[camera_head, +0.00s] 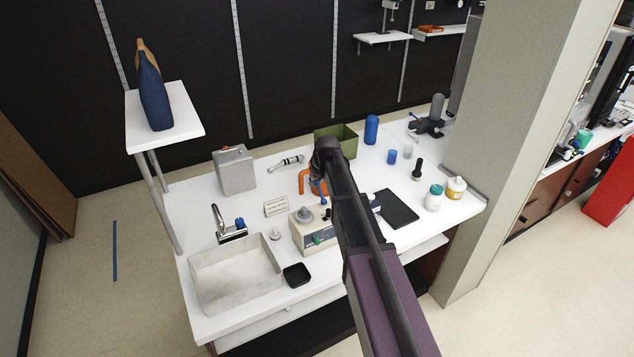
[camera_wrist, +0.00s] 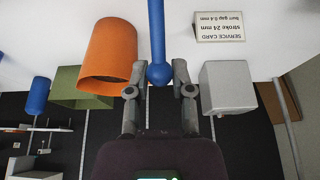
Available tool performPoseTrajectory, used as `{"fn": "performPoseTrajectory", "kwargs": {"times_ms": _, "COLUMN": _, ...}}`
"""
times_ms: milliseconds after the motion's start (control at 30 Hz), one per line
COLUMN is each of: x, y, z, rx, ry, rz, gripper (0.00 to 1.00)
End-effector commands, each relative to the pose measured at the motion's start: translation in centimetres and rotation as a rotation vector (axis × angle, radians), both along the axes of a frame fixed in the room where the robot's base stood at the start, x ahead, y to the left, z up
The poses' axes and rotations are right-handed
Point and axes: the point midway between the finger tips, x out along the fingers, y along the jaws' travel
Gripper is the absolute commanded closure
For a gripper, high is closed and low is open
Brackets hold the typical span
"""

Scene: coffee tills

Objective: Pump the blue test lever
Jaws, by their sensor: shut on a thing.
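The blue test lever (camera_wrist: 157,35) is a straight rod with a round knob, and it enters from the top of the wrist view. The knob is between the two grey fingers of my gripper (camera_wrist: 160,91), which is shut on the lever's end. An orange curved body (camera_wrist: 108,50) stands close to the left of the lever in the wrist view. In the head view a short bit of the blue lever (camera_head: 319,187) shows beside the orange body (camera_head: 304,180). My arm hides most of the gripper and part of the lever there.
A service card (camera_head: 277,206), a grey metal box (camera_head: 235,170) and a green bin (camera_head: 349,140) stand around the lever. A beige machine (camera_head: 312,236) sits in front, left of my arm. A sink basin (camera_head: 207,264) is at the left, and a black mat (camera_head: 397,209) lies right of my arm.

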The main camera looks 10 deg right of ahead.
Motion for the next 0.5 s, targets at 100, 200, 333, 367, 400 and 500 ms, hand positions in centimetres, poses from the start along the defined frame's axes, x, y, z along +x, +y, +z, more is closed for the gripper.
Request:
{"fn": "performPoseTrajectory", "kwargs": {"times_ms": 100, "x": 0.0, "y": 0.0, "z": 0.0, "rx": 0.000, "ry": -0.001, "rz": 0.000, "gripper": 1.00}}
{"fn": "performPoseTrajectory", "kwargs": {"times_ms": 200, "x": -0.1, "y": 0.0, "z": 0.2, "rx": 0.000, "ry": -0.001, "rz": 0.000, "gripper": 1.00}}
{"fn": "performPoseTrajectory", "kwargs": {"times_ms": 333, "x": -0.7, "y": -0.2, "z": 0.7, "rx": 0.000, "ry": 0.000, "rz": 0.000, "gripper": 1.00}}
{"fn": "performPoseTrajectory", "kwargs": {"times_ms": 367, "x": -0.9, "y": -0.3, "z": 0.8, "rx": 0.000, "ry": 0.000, "rz": 0.000, "gripper": 1.00}}
{"fn": "performPoseTrajectory", "kwargs": {"times_ms": 400, "x": -1.2, "y": -0.3, "z": 1.0, "rx": 0.000, "ry": 0.000, "rz": 0.000, "gripper": 1.00}}
{"fn": "performPoseTrajectory", "kwargs": {"times_ms": 500, "x": -1.8, "y": -0.5, "z": 1.4, "rx": 0.000, "ry": 0.001, "rz": 0.000, "gripper": 1.00}}
